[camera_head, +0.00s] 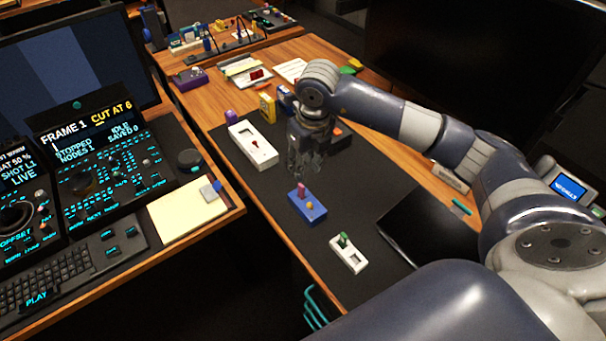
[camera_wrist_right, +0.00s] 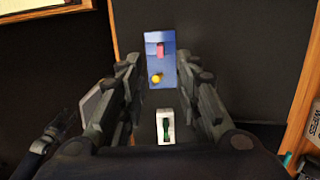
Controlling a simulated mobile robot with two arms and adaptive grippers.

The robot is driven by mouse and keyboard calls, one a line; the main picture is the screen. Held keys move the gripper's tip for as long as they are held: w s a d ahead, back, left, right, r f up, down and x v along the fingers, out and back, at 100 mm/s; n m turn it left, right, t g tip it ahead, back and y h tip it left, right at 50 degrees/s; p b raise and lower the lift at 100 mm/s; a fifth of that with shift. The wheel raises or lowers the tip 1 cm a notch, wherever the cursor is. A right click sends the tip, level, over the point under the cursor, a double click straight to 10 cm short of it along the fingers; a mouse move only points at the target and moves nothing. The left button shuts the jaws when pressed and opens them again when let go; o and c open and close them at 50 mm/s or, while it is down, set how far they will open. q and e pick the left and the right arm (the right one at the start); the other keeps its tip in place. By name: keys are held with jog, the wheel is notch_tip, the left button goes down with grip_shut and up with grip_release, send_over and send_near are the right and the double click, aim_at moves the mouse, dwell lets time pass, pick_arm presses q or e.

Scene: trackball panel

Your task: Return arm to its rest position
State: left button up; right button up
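My right gripper (camera_head: 298,168) hangs fingers down above the dark desk mat (camera_head: 290,240), up and left of the blue box (camera_head: 307,207) in the head view. In the right wrist view my right gripper (camera_wrist_right: 158,68) has its two fingers apart, with nothing held between them. The blue box (camera_wrist_right: 161,62), with a pink lever and a yellow knob, shows beyond the fingertips. A white box (camera_head: 348,254) with a green lever stands nearer the front; it also shows in the wrist view (camera_wrist_right: 166,128). My right arm (camera_head: 420,125) reaches in from the right.
A white panel (camera_head: 253,146) with a red lever lies behind the gripper, near a yellow box (camera_head: 267,107). A large dark monitor (camera_head: 460,60) stands at the back right. The left desk holds consoles (camera_head: 105,170), a keyboard (camera_head: 60,272) and a yellow pad (camera_head: 185,214).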

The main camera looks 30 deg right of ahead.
jog(key=shift+s+r, duration=0.15)
jog(key=shift+r, duration=0.75)
